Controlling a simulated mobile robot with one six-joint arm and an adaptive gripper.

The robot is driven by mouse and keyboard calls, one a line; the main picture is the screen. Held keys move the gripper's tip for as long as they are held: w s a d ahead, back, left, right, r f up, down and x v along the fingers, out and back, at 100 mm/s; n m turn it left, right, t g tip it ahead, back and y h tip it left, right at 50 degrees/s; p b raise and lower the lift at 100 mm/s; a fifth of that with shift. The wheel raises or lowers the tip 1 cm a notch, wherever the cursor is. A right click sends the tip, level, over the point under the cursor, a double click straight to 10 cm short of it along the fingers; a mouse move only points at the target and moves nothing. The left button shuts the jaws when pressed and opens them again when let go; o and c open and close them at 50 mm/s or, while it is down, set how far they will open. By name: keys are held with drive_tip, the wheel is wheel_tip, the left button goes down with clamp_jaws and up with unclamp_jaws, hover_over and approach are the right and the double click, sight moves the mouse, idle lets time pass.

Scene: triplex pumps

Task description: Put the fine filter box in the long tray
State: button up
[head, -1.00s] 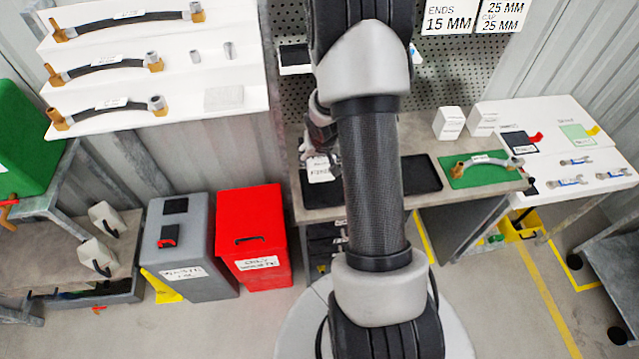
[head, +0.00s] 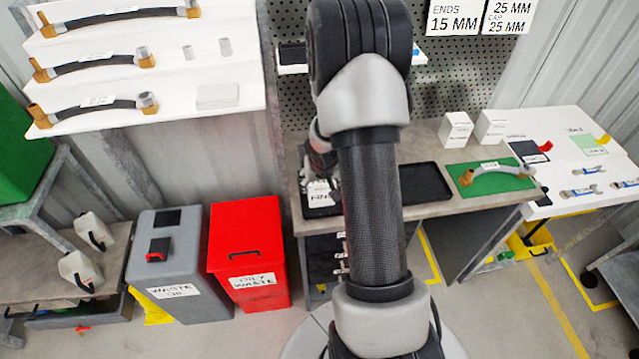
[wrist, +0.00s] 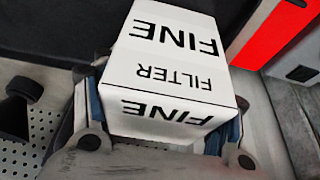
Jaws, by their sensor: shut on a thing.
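My gripper (wrist: 155,128) is shut on the white fine filter box (wrist: 165,65). In the wrist view its fingers sit on both sides of the box, and "FINE FILTER" reads upside down. In the head view the box (head: 318,193) shows left of my arm, over the left part of a black tray. The long tray (head: 425,183) lies on the grey bench and shows on both sides of my arm; its middle is hidden. I cannot tell whether the box touches the tray.
A green mat (head: 520,181) with a hose lies right of the tray. Two white boxes (head: 456,128) stand behind it. A perforated panel (head: 450,85) rises at the back. A red bin (head: 246,262) and a grey bin (head: 165,245) stand left of the bench.

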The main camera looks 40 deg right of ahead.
drive_tip(key=o, duration=0.8)
drive_tip(key=shift+f, duration=0.2)
drive_tip(key=o, duration=0.5)
drive_tip(key=shift+r, duration=0.1)
